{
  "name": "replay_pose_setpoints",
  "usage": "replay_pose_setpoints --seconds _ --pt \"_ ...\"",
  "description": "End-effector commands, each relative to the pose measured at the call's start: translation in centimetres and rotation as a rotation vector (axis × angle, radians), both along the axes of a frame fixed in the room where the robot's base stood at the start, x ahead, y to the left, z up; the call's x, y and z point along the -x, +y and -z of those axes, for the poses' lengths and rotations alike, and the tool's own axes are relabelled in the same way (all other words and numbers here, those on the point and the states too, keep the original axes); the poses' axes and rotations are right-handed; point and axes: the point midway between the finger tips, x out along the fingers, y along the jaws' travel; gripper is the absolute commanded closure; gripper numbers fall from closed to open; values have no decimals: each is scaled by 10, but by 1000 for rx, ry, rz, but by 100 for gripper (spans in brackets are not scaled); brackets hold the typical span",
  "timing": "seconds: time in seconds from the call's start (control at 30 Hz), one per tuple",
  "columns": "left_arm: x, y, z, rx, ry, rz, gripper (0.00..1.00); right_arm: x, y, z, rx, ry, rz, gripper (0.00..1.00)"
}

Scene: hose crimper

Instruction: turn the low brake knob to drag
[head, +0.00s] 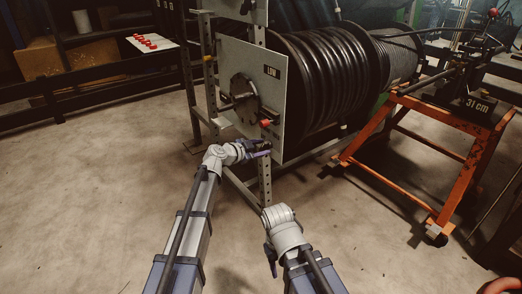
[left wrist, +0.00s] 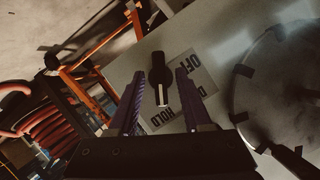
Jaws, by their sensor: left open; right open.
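The low brake knob (left wrist: 161,80) is black with a white mark and shows in the left wrist view. It sits on a label (left wrist: 188,78) reading OFF and HOLD, with a third word mostly hidden by a finger. The white mark points towards HOLD. My left gripper (left wrist: 160,74) is open, one finger on each side of the knob; contact cannot be told. In the head view my left gripper (head: 264,147) is by the lower edge of the plate marked LOW (head: 271,72); I cannot make out the knob there. My right gripper (head: 270,255) is low and away from the plate.
A black hose reel (head: 325,75) stands behind the plate, with a round hub (head: 242,97) on the plate's face. A red-tipped part (head: 266,122) is just above my left gripper. An orange stand (head: 400,150) is at the right. The floor (head: 85,190) at left is clear.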

Motion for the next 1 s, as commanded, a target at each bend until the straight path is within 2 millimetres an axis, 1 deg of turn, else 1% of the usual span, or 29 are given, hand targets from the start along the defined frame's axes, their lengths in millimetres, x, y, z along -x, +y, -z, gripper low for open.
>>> replay_pose_setpoints --seconds 0.17,0.6,1.0 --pt "0 0 0 0 0 0 51 0 0 0 0 0 0 50" --pt "1 0 0 0 0 0 100 0 0 0 0 0 0 50" --pt "0 1 -1 20 27 -1 100 0 0 -2 0 0 0 50"
